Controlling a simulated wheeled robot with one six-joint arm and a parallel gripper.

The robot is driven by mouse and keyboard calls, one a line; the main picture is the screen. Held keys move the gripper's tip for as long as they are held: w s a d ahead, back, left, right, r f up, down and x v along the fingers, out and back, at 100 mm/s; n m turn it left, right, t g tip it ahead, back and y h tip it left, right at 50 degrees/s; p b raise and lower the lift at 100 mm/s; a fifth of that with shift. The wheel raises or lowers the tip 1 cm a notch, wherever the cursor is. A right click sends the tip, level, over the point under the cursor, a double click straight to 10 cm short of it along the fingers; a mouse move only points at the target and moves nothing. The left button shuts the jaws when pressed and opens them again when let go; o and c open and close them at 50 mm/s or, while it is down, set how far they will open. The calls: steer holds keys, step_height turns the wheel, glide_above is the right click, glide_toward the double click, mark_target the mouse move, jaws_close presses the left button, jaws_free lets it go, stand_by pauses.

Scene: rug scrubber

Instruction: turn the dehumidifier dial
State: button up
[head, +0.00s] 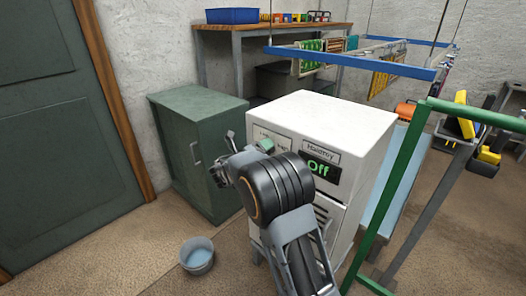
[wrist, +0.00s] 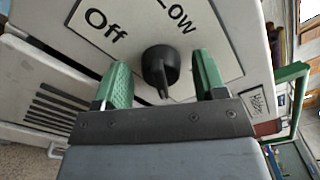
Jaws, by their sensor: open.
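The dehumidifier (head: 345,122) is a white box with a "Humidity" label and a display (head: 320,167) reading "Off" in green. In the wrist view its black dial (wrist: 160,66) sits on a pale plate marked "Off" and "Low". The dial's narrow end points down in the picture, towards my gripper's palm. My gripper (wrist: 162,78) is open, with one green finger on each side of the dial. A gap shows between each finger and the dial. In the head view my arm hides the dial.
A green cabinet (head: 200,150) stands left of the dehumidifier, with a bucket (head: 197,256) on the floor in front. A green frame (head: 405,185) stands close on the right. A blue-edged hanging rack (head: 350,60) is behind. Floor at the lower left is clear.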

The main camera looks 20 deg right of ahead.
steer(key=shift+c, duration=0.2)
steer(key=c, duration=0.8)
steer(key=shift+c, duration=0.2)
